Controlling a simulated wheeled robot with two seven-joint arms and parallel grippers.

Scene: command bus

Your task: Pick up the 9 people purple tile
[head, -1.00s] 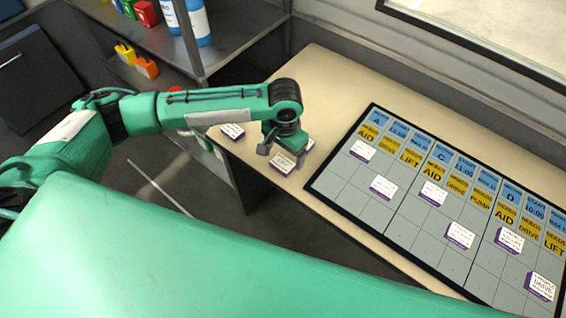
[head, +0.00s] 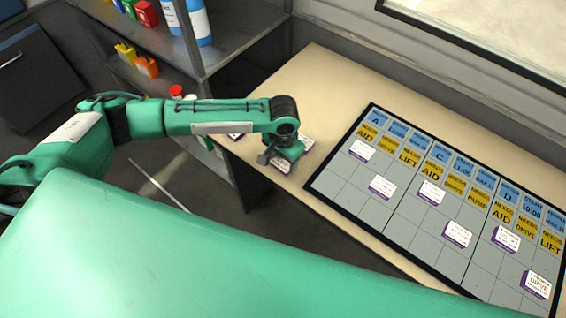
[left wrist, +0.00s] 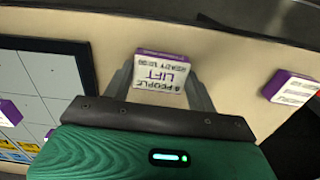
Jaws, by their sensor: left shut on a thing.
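My left gripper (head: 280,160) is low over the near edge of the beige table. It is shut on a white tile with purple sides (left wrist: 160,80), which sits between both fingers in the left wrist view. Its upside-down print shows "PEOPLE" and "LIFT"; I cannot read the number surely. In the head view the gripper partly covers this tile (head: 281,168). Another purple-sided tile (head: 307,142) lies just right of the gripper, and one more (head: 237,136) is partly hidden behind my forearm. My right gripper is not in view.
A grey board (head: 400,205) with blue and yellow labels lies to the right and carries several purple-sided tiles. A metal shelf (head: 240,62) with bottles stands at the back left. The tabletop (head: 320,85) behind the board is clear.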

